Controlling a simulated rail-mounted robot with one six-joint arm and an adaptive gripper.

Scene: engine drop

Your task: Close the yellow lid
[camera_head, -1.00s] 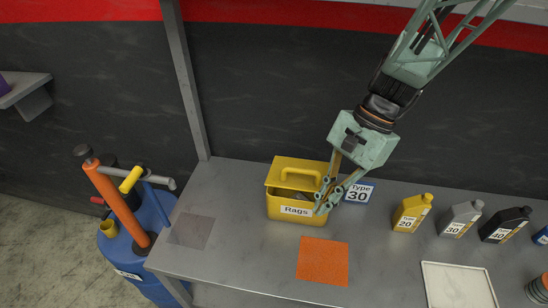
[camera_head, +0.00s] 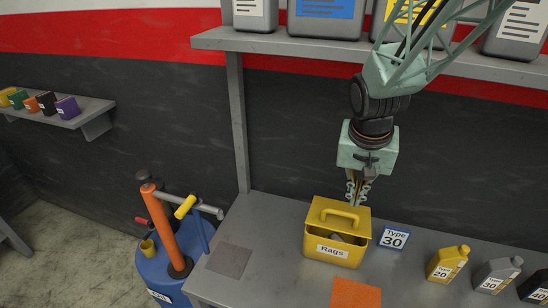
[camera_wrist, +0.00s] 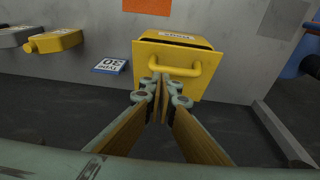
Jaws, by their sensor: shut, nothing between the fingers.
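The yellow box (camera_head: 318,241) labelled Rags stands on the grey bench. Its yellow lid (camera_head: 325,208), with a loop handle, is tilted up at the back. The box's front is open, with grey rags (camera_head: 342,238) showing inside. The lid (camera_wrist: 160,58) also shows in the wrist view, with a dark gap along its far edge. My gripper (camera_head: 357,200) is shut and empty, pointing down just behind the lid. In the wrist view the fingertips (camera_wrist: 162,92) are close to the handle (camera_wrist: 185,71); I cannot tell whether they touch.
A Type 30 sign (camera_head: 394,238) stands right of the box, then a yellow bottle (camera_head: 446,264) and a grey bottle (camera_head: 495,275). An orange mat (camera_head: 356,293) lies in front. A shelf (camera_head: 290,43) with large cans is above. A blue drum (camera_head: 165,270) stands left.

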